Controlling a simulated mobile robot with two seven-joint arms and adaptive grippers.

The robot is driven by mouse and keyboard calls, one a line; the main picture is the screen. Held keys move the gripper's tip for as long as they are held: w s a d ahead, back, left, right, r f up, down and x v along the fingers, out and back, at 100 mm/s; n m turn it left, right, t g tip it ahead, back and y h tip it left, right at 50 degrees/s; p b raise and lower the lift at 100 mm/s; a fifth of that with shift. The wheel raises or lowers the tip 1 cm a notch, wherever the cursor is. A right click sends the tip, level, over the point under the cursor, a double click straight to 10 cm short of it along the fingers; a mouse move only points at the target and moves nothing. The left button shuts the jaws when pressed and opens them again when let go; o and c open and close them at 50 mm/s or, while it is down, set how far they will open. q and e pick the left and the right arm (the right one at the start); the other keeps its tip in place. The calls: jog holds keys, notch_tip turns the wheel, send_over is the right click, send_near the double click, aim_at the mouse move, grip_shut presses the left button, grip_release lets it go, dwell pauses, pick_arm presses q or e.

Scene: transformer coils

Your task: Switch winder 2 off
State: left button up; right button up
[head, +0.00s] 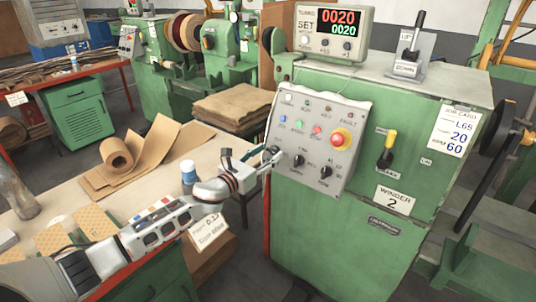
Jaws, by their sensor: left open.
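Winder 2 (330,235) is a green cabinet at the right, marked by its "WINDER 2" label (394,200). Its grey control panel (345,110) carries small lamps, coloured buttons, a red mushroom button on a yellow collar (341,138) and two black rotary knobs, a left one (298,160) and a right one (325,172). My left gripper (271,157) is open and empty at the panel's left edge, left of the black knobs. I cannot tell if it touches the panel. My right gripper is out of view.
A display box (333,32) reading 0020 twice and an up/down lever (412,48) stand on the cabinet. A table (205,160) at the left holds brown paper, a roll and a blue-capped bottle (188,172). A black wheel (490,150) is at the cabinet's right.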

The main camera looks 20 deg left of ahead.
pick_arm(q)
jog(key=shift+w+d, duration=0.1)
jog(key=shift+w, duration=0.2)
jog(key=c, duration=1.1)
